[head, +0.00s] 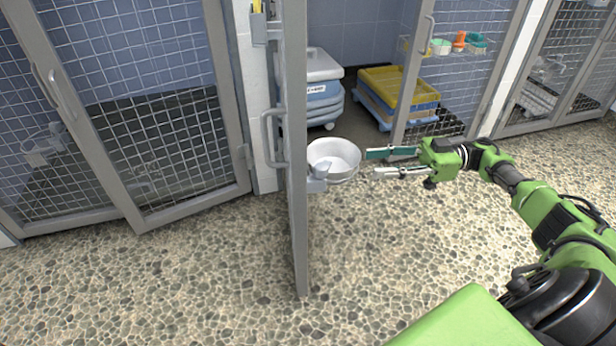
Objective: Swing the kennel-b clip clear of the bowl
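A white-grey round bowl (345,153) sits beside the grey door (296,230), which stands open and is seen nearly edge-on. A small light-grey clip or bracket (317,184) is at the bowl's lower left, by the door. I cannot tell exactly how it meets the bowl's rim. My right gripper (372,164) is just right of the bowl, pointing left, with its two fingers apart and nothing visible between them. The fingertips look apart from the bowl. No kennel label is readable. My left gripper is not in view.
Behind the bowl are a lidded grey-blue bin (320,92) and a yellow tray on blue crates (396,95). Mesh kennel doors (120,110) stand at left and right. Small cups (459,42) sit on the right mesh. The pebbled floor (200,290) in front is clear.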

